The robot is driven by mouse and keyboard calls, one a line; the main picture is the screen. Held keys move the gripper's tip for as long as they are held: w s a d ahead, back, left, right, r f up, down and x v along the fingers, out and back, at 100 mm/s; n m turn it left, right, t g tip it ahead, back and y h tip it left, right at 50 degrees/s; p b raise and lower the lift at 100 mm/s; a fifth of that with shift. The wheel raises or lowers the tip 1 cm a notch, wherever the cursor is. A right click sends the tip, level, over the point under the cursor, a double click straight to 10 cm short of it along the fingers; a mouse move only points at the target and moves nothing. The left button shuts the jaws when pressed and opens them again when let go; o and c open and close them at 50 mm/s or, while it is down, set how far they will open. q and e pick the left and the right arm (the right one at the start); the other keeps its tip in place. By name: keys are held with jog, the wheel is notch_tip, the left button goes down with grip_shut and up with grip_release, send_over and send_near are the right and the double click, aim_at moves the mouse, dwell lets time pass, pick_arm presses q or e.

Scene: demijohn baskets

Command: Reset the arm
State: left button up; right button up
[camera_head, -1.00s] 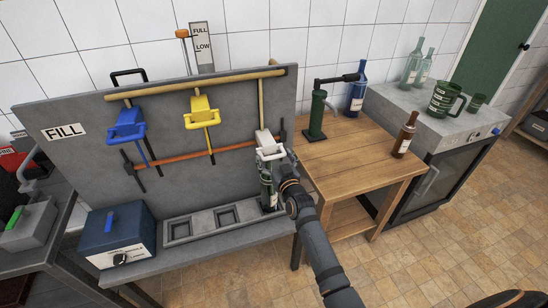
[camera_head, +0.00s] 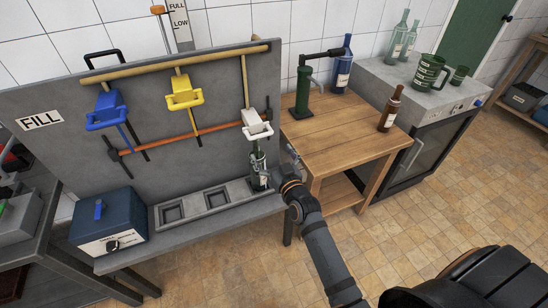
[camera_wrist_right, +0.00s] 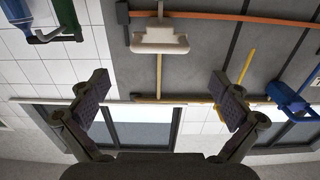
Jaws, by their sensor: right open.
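My right gripper (camera_head: 276,174) is in front of the filling bench, just right of a dark green bottle (camera_head: 258,172). In the right wrist view the gripper (camera_wrist_right: 163,100) is open, its two fingers wide apart with nothing between them. The bottle stands upright under the white filling spout (camera_head: 256,127), at the right end of the grey tray (camera_head: 200,204). Whether the gripper touches it is hard to tell. The spout also shows in the right wrist view (camera_wrist_right: 160,40), beyond the fingers. My left gripper is out of view.
Blue (camera_head: 106,112) and yellow (camera_head: 184,94) spouts hang on the grey panel. A blue box (camera_head: 108,220) sits at bench left. The wooden table (camera_head: 335,128) holds a green corker (camera_head: 302,92), a blue bottle (camera_head: 343,68) and a brown bottle (camera_head: 390,110). Floor in front is open.

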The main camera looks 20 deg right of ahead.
jog(key=s, duration=0.3)
jog(key=shift+w, duration=0.1)
jog(key=s+d+f+g, duration=0.1)
jog(key=s+f+g, duration=0.3)
jog(key=f, duration=1.1)
jog(key=s+f+g, duration=0.3)
jog(key=s+f, duration=0.2)
jog(key=f, duration=0.9)
jog(key=s+d+f+g+p, duration=0.1)
jog(key=s+d+f+g, duration=0.15)
jog(key=s+f, duration=0.55)
jog(key=s+d+f+g, duration=0.1)
jog(key=s+f+g, duration=0.2)
jog(key=s+f, duration=0.45)
jog(key=s+d+f+g, duration=0.2)
jog(key=s+f, duration=0.2)
jog(key=s, duration=0.6)
jog(key=s+d+f+g+h, duration=0.1)
jog(key=s+f, duration=0.3)
jog(key=s, duration=0.6)
jog(key=shift+s+d+g, duration=0.35)
jog(key=shift+s+g, duration=0.05)
jog(key=shift+g, duration=0.25)
